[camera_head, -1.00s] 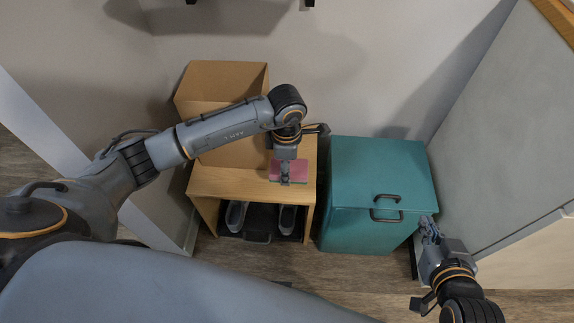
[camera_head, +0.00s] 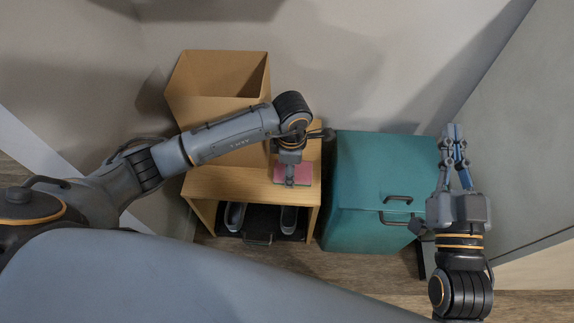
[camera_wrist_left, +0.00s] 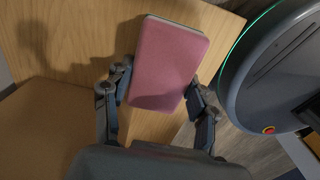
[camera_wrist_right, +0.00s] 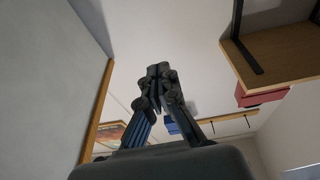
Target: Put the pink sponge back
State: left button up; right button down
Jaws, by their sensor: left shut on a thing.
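The pink sponge (camera_head: 297,174) is in my left gripper (camera_head: 291,180), over the front right part of the wooden bench top (camera_head: 230,183). In the left wrist view the sponge (camera_wrist_left: 168,65) sits between the two fingers, its broad pink face toward the camera and a grey layer along its far edge. I cannot tell whether it touches the wood. My right gripper (camera_head: 453,135) is raised in front of the grey cabinet, with nothing in it. In the right wrist view its fingertips (camera_wrist_right: 158,72) are together.
An open cardboard box (camera_head: 190,75) stands on the bench, behind my left forearm. Shoes (camera_head: 288,220) sit on the bench's lower level. A teal lidded bin (camera_head: 375,165) stands right of the bench. A grey cabinet (camera_head: 520,130) borders the right side.

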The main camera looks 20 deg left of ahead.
pick_arm(q)
jog(key=shift+f, duration=0.2)
pick_arm(e)
jog(key=shift+a+r+t, duration=0.1)
jog(key=shift+r+t, duration=0.2)
jog(key=shift+r, duration=0.15)
pick_arm(q)
jog(key=shift+f, duration=0.1)
jog(key=o, duration=1)
pick_arm(e)
jog(key=shift+s+r+y, duration=0.15)
jog(key=shift+r+y, duration=0.25)
jog(key=shift+r, duration=0.05)
jog(key=shift+f, duration=0.1)
